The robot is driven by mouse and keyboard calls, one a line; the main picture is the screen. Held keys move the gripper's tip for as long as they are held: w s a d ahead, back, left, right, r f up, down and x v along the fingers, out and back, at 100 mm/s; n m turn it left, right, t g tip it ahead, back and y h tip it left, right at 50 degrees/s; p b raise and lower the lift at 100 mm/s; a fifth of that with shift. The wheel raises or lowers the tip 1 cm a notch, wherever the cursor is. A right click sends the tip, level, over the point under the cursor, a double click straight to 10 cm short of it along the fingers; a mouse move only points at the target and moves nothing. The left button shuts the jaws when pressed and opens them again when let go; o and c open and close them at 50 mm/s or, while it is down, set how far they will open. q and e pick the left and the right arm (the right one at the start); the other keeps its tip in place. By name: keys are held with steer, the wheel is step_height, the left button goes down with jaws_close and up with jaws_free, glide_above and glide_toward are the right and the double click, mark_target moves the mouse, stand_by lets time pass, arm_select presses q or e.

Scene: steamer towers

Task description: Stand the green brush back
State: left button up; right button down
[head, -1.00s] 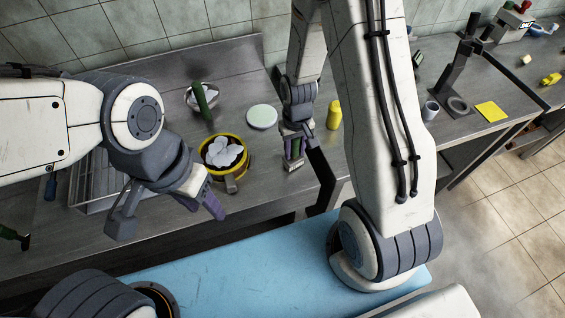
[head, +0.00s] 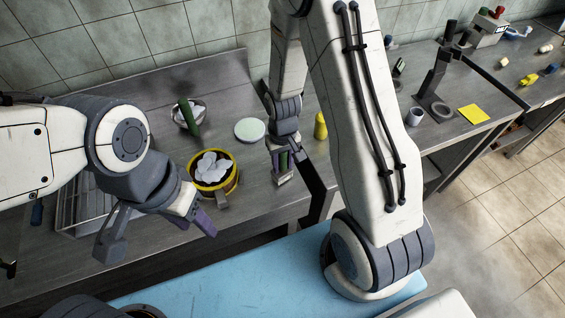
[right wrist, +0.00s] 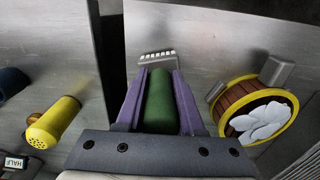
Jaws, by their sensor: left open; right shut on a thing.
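The green brush (right wrist: 158,100) is between the purple fingers of my right gripper (right wrist: 158,78). Its green handle lies along the fingers, and its pale bristle head (right wrist: 157,56) sticks out past the tips. In the head view my right gripper (head: 283,163) points down over the front part of the counter, with the bristles low; I cannot tell whether they touch the metal.
A yellow-rimmed wooden tub (head: 234,180) with white lumps stands left of the brush. Behind are a bowl (head: 201,112) with a dark green rod-like thing (head: 189,118) and a pale round plate (head: 250,129). A yellow shaker (head: 320,127) stands to the right. A metal rack (head: 78,195) is at the left.

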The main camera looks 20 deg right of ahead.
steer(key=shift+f+b, duration=0.3)
steer(key=shift+f, duration=0.1)
steer(key=shift+c, duration=2.2)
jaws_free()
step_height(320, 180, up, 10)
steer(key=shift+r+b, duration=0.25)
steer(key=shift+b, duration=0.15)
step_height(320, 180, up, 5)
steer(key=p, duration=0.4)
steer(key=shift+f, duration=0.2)
